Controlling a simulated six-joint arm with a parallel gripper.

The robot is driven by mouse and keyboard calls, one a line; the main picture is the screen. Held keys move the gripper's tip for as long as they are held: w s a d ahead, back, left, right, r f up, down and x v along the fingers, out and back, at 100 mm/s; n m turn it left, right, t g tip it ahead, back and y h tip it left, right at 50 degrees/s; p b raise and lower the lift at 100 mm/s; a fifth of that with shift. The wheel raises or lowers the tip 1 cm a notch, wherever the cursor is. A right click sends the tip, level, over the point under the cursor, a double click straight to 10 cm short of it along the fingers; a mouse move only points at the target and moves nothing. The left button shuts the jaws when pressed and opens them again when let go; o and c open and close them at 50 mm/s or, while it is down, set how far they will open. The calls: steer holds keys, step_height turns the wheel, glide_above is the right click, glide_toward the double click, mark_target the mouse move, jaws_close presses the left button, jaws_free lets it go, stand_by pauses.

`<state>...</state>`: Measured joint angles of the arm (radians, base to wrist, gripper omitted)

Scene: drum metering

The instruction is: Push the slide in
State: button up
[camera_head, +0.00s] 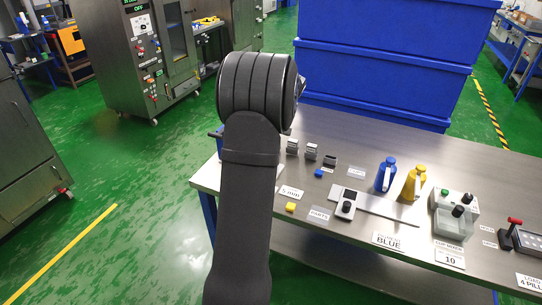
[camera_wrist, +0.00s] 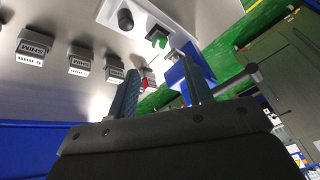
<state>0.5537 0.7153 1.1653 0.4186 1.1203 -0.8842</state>
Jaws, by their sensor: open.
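My gripper (camera_wrist: 160,66) is open in the wrist view, its two dark fingers apart with nothing clearly held between them. A blue block (camera_wrist: 203,68) shows by the right finger, partly hidden by it. A grey rod with a dark round end (camera_wrist: 254,75) sticks out to the right beside the block; I cannot tell whether this is the slide. A white-topped unit with a black knob (camera_wrist: 125,19) and a green piece (camera_wrist: 158,40) lies beyond the fingertips. In the head view my arm hides the gripper and most of this area; a small dark bar (camera_head: 215,134) shows left of the arm.
Several grey shim blocks (camera_wrist: 82,62) stand left of the fingers. On the steel bench (camera_head: 455,160) are a blue bottle (camera_head: 386,175), a yellow bottle (camera_head: 412,184), a control box (camera_head: 455,215) and a small knobbed unit (camera_head: 346,205). Large blue bins (camera_head: 385,65) stand behind.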

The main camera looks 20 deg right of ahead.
steer(key=s+d+f+m+t+h, duration=0.25)
steer(key=s+t, duration=0.25)
steer(key=s, duration=0.5)
steer(key=shift+n, duration=0.25)
steer(key=x, duration=1.7)
steer(key=shift+w+f, duration=0.15)
steer(key=shift+f, duration=0.05)
steer(key=shift+a, duration=0.1)
jaws_close()
